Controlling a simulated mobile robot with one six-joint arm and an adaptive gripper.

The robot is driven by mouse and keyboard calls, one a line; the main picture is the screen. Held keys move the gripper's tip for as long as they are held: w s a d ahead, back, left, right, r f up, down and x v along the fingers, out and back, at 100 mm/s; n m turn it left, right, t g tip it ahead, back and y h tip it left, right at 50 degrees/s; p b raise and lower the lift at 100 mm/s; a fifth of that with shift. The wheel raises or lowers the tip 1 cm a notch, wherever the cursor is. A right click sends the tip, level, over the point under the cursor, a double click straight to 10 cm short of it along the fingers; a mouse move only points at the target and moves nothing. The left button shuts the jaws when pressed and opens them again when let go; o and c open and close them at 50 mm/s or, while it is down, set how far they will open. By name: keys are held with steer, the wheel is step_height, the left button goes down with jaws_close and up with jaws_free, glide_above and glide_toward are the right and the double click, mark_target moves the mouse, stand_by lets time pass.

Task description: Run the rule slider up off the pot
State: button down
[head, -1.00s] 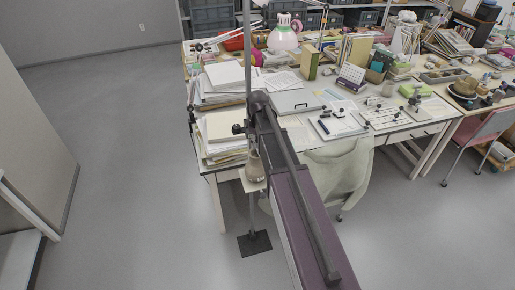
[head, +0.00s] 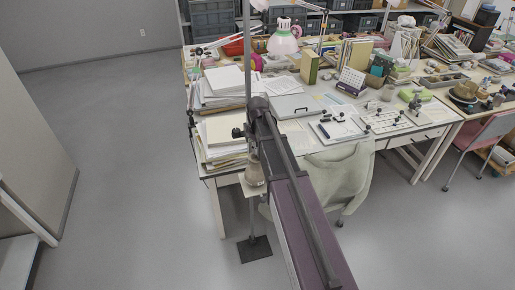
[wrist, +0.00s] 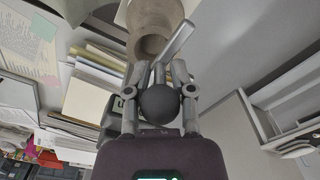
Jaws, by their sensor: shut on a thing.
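The pot (head: 254,174) is a small brown-grey vessel on a pale plate of an upright stand, left of the arm's end. In the wrist view the pot (wrist: 153,17) shows at the top with a round dark opening. The stand's tall grey post (head: 247,60) rises behind it. My gripper (wrist: 160,72) is shut on the rule slider, whose dark round knob (wrist: 160,101) shows between the fingers. A pale flat bar (wrist: 178,41) runs slantwise beside the pot. In the head view my arm mostly hides the grip, so contact between slider and pot cannot be told.
A crowded worktable (head: 222,180) stands close behind the stand, with paper stacks (head: 222,130) at its near left corner. A chair with a pale green garment (head: 342,180) is to the right. The stand's dark base (head: 254,248) is on open floor, clear to the left.

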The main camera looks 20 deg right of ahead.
steer(key=shift+r, duration=0.1)
step_height(320, 180, up, 10)
steer(key=p, duration=0.9)
steer(key=shift+f+p, duration=0.25)
steer(key=shift+p, duration=0.05)
steer(key=c, duration=0.7)
jaws_free()
steer(key=shift+f, duration=0.1)
steer(key=shift+f, duration=0.1)
